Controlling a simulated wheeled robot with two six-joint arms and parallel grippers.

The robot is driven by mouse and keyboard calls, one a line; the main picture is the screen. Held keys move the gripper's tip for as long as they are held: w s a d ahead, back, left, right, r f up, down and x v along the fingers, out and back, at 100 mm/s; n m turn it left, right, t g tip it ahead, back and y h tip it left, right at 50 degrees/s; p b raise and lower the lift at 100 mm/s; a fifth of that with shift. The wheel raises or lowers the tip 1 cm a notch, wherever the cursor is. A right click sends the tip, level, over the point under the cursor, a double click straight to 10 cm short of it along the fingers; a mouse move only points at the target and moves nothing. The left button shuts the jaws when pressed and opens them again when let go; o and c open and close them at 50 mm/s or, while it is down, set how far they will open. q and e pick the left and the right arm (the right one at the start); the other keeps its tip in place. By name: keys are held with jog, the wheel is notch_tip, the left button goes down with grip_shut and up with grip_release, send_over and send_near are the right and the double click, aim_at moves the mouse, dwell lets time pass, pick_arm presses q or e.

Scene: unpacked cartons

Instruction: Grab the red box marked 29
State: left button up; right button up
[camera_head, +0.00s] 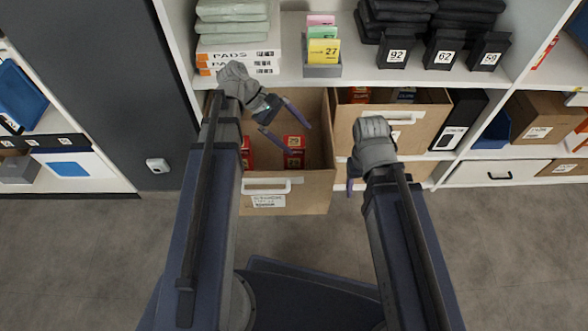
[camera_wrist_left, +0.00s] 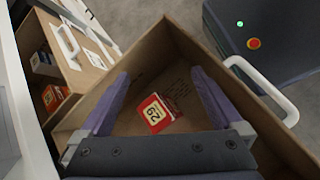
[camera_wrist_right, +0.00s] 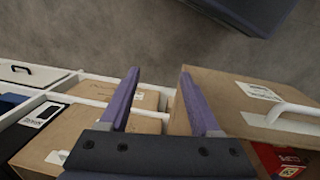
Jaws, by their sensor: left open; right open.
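The red box marked 29 (camera_wrist_left: 155,114) lies on the floor of an open, pulled-out carton drawer (camera_head: 290,198). In the left wrist view it sits tilted between my fingers, with its pale number label facing up. In the head view a red box (camera_head: 294,158) shows just below my left gripper (camera_head: 296,138), its number too small to read surely. My left gripper is open, pointing down into the drawer above the box, apart from it. My right gripper (camera_wrist_right: 159,74) is open and empty, outside the drawer to its right; the head view shows it partly behind its wrist.
Another red box (camera_head: 248,154) is in the drawer's left part, partly hidden by my left arm. A second carton drawer (camera_head: 345,125) stands close on the right. The shelf above holds a yellow card marked 27 (camera_head: 323,51) and black boxes (camera_head: 393,52).

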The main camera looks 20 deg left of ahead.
aim_at(290, 141)
pick_arm(q)
jog(key=w+a+f+n+t+h+b, duration=0.35)
jog(key=a+f+n+b, duration=0.4)
jog(key=a+b, duration=0.4)
jog(key=shift+h, duration=0.35)
jog(key=shift+b+x, duration=1.75)
jog(key=shift+x, duration=2.3)
jog(key=shift+r, duration=0.25)
grip_shut()
